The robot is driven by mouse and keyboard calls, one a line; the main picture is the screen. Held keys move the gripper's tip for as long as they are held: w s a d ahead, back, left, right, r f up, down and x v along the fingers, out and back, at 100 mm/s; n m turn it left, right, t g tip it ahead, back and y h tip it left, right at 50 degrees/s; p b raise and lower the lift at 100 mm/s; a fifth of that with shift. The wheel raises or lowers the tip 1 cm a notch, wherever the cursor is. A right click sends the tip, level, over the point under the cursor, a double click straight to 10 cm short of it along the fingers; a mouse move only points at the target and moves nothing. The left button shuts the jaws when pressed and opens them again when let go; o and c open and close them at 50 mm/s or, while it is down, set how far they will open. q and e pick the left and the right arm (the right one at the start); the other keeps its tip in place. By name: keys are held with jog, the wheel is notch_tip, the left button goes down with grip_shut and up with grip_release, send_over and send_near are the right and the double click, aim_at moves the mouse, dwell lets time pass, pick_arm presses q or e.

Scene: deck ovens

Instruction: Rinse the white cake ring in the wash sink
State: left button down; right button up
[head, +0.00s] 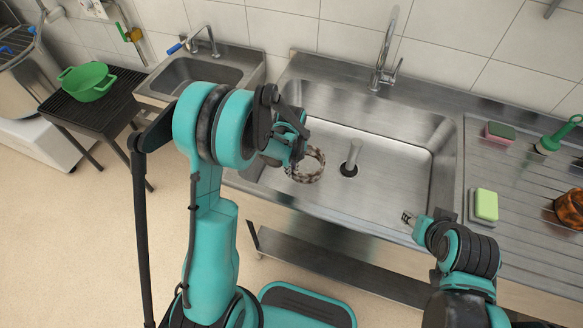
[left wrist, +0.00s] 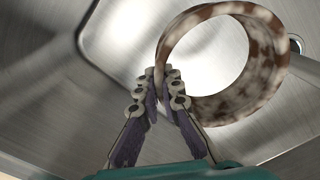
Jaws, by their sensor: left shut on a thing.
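The cake ring (head: 309,168) is white with brown smears and is held over the left part of the wash sink (head: 400,165). In the left wrist view the ring (left wrist: 262,88) is tilted, and its near wall is pinched between the fingertips. My left gripper (head: 292,160) is shut on it; the fingers also show in the left wrist view (left wrist: 165,85). My arm hides part of the gripper in the head view. The tap (head: 385,55) stands behind the sink; no water shows. My right gripper (head: 408,217) is at the sink's front edge, too small to tell whether open or shut.
An upright grey pipe (head: 351,155) stands in the basin by the dark drain. A green-yellow sponge (head: 486,204), a pink-green sponge (head: 500,131), a green brush (head: 556,136) and a brown pot (head: 570,208) are on the right drainboard. A smaller sink (head: 190,75) is at left.

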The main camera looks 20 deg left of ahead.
pick_arm(q)
jog(key=shift+f+b, duration=2.8)
jog(key=shift+f, duration=1.85)
pick_arm(e)
jog(key=shift+f, duration=3)
pick_arm(q)
jog(key=shift+r, duration=0.1)
notch_tip(320, 180, up, 24)
jog(key=p, duration=1.6)
pick_arm(e)
notch_tip(320, 180, up, 16)
